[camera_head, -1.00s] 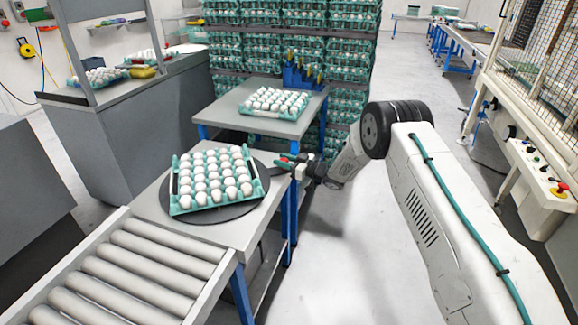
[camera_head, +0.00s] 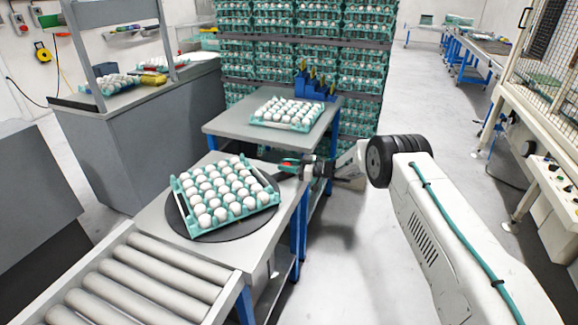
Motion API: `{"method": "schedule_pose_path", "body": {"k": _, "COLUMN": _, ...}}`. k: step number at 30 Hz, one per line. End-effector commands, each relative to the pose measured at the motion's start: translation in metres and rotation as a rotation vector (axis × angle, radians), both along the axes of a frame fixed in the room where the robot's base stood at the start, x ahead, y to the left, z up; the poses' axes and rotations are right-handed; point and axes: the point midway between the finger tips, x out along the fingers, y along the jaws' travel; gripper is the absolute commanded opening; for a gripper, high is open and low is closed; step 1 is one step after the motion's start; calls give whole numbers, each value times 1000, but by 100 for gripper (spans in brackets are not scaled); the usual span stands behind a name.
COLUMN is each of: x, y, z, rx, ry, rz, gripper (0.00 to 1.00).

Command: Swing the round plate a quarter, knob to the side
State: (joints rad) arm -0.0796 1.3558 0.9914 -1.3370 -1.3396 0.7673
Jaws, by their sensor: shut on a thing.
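The round plate (camera_head: 237,230) is a dark disc lying flat on a grey table. A teal tray of white eggs (camera_head: 193,226) sits on it, turned at an angle to the table edges. My gripper (camera_head: 291,166) reaches in from the right, low over the table's right edge. It is shut at the plate's back-right rim, where the knob is; the fingers hide most of the knob. A red and teal part shows at the fingertips.
A roller conveyor (camera_head: 150,275) adjoins the table in front. Behind it, a second table (camera_head: 225,122) holds another egg tray (camera_head: 287,113) and a blue holder (camera_head: 313,88). Stacked egg trays stand at the back. Floor right of the tables is clear.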

Motion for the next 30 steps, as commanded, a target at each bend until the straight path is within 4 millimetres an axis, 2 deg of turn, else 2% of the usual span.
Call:
{"method": "schedule_pose_path", "body": {"k": 11, "x": -1, "y": 6, "z": -1, "rx": -1, "ry": 2, "rz": 5, "gripper": 0}}
{"method": "schedule_pose_path", "body": {"k": 12, "x": -1, "y": 6, "z": -1, "rx": -1, "ry": 2, "rz": 5, "gripper": 44}}
{"method": "schedule_pose_path", "body": {"k": 13, "x": -1, "y": 6, "z": -1, "rx": -2, "ry": 1, "rz": 5, "gripper": 53}}
{"method": "schedule_pose_path", "body": {"k": 23, "x": 0, "y": -2, "z": -1, "rx": -1, "ry": 1, "rz": 0, "gripper": 53}}
{"method": "schedule_pose_path", "body": {"k": 26, "x": -3, "y": -12, "z": 0, "rx": -1, "ry": 1, "rz": 0, "gripper": 53}}
{"method": "schedule_pose_path", "body": {"k": 30, "x": -9, "y": -36, "z": 0, "rx": -1, "ry": 0, "rz": -1, "gripper": 53}}
